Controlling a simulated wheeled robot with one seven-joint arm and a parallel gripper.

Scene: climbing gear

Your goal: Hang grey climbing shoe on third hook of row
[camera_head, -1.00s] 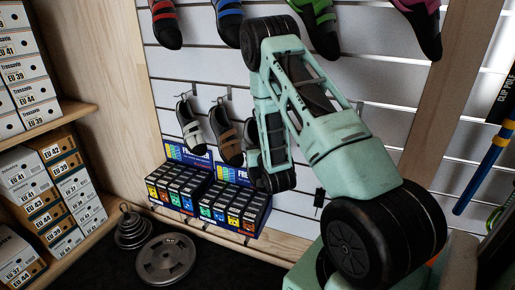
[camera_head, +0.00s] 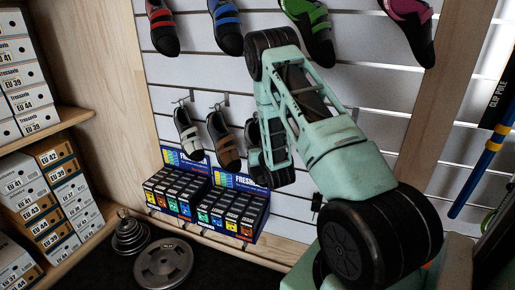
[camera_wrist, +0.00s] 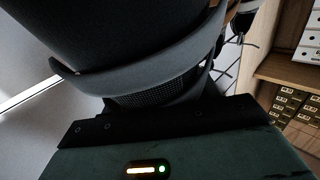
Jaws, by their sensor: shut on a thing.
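The grey climbing shoe (camera_wrist: 130,35) fills the upper part of the wrist view, very close, with a dark upper and a lighter grey band. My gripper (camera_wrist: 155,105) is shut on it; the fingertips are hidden. In the head view a dark shape (camera_head: 251,133), probably this shoe, shows beside my forearm at the third place of the lower row. My arm covers the third hook there, so I cannot tell whether the shoe touches it. A shoe with a pale strap (camera_head: 187,133) and a brown shoe (camera_head: 223,139) hang on the two hooks to its left.
Red (camera_head: 162,28), blue (camera_head: 226,27), green (camera_head: 312,32) and pink (camera_head: 411,29) shoes hang above. Shelves of shoe boxes (camera_head: 42,190) are at left, weight plates (camera_head: 165,262) on the floor.

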